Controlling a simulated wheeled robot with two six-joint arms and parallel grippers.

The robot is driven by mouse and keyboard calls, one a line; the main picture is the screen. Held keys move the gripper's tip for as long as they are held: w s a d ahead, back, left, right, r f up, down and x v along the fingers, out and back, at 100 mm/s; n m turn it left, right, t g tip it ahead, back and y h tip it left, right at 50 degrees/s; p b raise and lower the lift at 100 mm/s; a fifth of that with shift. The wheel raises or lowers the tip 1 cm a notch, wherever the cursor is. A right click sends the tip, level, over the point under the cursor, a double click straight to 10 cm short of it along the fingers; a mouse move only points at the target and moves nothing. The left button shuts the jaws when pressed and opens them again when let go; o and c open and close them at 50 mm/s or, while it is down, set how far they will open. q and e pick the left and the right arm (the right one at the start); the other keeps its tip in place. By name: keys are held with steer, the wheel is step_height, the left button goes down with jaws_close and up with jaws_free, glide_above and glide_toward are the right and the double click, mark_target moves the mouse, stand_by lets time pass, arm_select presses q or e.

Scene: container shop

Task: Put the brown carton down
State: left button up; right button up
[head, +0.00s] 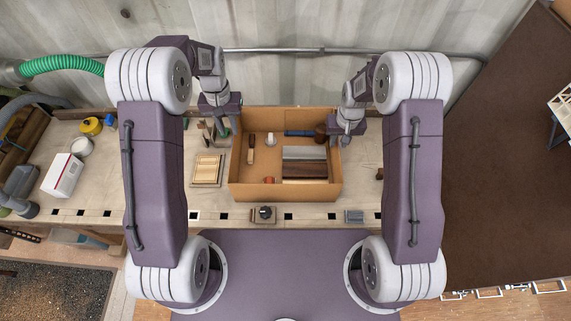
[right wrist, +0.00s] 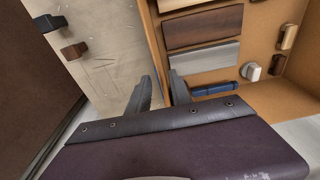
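The brown carton (head: 263,192) is an open box in the middle of the bench in the head view, upright and level. I cannot tell whether its base touches the bench. In the right wrist view its wall (right wrist: 152,36) runs between the fingers of my right gripper (right wrist: 159,84), which is shut on it. In the head view my right gripper (head: 344,132) is at the carton's far right side. My left gripper (head: 222,128) is at the far left side; its fingers are too small and hidden to read.
The carton holds wooden and grey blocks, a blue piece and small parts. A wooden panel (head: 207,169) lies left of it, and a white box (head: 62,175) further left. A dark knob block (head: 264,214) and a grey block (head: 354,217) sit along the front edge.

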steer(key=r, duration=0.4)
steer(key=s+r, duration=0.1)
steer(key=r, duration=0.1)
steer(key=shift+r, duration=0.2)
steer(key=shift+w, duration=0.1)
